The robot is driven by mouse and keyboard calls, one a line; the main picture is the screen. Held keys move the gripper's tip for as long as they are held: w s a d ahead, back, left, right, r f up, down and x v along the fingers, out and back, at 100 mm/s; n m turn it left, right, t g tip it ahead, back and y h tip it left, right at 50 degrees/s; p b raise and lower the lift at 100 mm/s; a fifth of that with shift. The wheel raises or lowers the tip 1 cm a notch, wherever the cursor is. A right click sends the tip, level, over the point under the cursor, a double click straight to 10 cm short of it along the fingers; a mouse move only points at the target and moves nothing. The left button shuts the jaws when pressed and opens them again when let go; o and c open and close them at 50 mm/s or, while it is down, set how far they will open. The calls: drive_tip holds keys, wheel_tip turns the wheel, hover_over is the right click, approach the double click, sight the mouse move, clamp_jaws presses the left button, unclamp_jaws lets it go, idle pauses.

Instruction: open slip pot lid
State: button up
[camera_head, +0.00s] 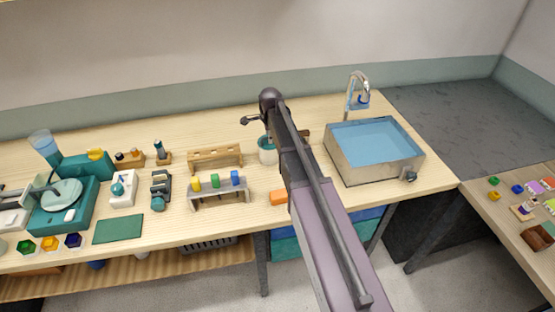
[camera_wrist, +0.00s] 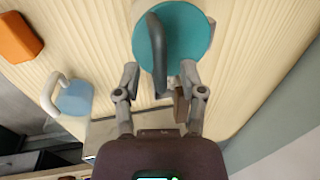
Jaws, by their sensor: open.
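The slip pot (camera_head: 267,156) is a small pale pot on the wooden bench, left of my arm and partly hidden by it in the head view. Its round teal lid (camera_wrist: 188,38) fills the top middle of the wrist view, with a grey bar handle (camera_wrist: 159,60) standing up from it. The lid appears to sit on the pot. My gripper (camera_wrist: 160,72) is open, its two fingers apart on either side of the handle's near end. I cannot tell whether they touch the lid.
An orange block (camera_head: 278,198) lies near the bench's front edge. A water-filled sink (camera_head: 340,165) stands right of my arm. Wooden racks (camera_head: 215,155) stand left of the pot. The wrist view shows a blue item with a white arched handle (camera_wrist: 75,98) and a brown block (camera_wrist: 181,105).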

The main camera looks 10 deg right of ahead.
drive_tip(key=shift+s+r+p, duration=1.35)
drive_tip(key=shift+r+p, duration=5.2)
drive_tip(key=shift+r, duration=0.2)
drive_tip(key=s+f+n+g+b, duration=0.1)
drive_tip(key=s+f+n+b, duration=0.8)
drive_tip(key=s, duration=0.4)
drive_tip(key=shift+s+d+f+b, duration=0.2)
drive_tip(key=shift+d+f+b, duration=0.05)
drive_tip(key=shift+f+b, duration=0.6)
drive_tip(key=shift+s, duration=0.1)
drive_tip(key=s+n+g, duration=0.1)
drive_tip(key=s+n, duration=0.8)
drive_tip(key=s, duration=0.3)
drive_tip(key=shift+s, duration=0.25)
drive_tip(key=shift+d, duration=0.1)
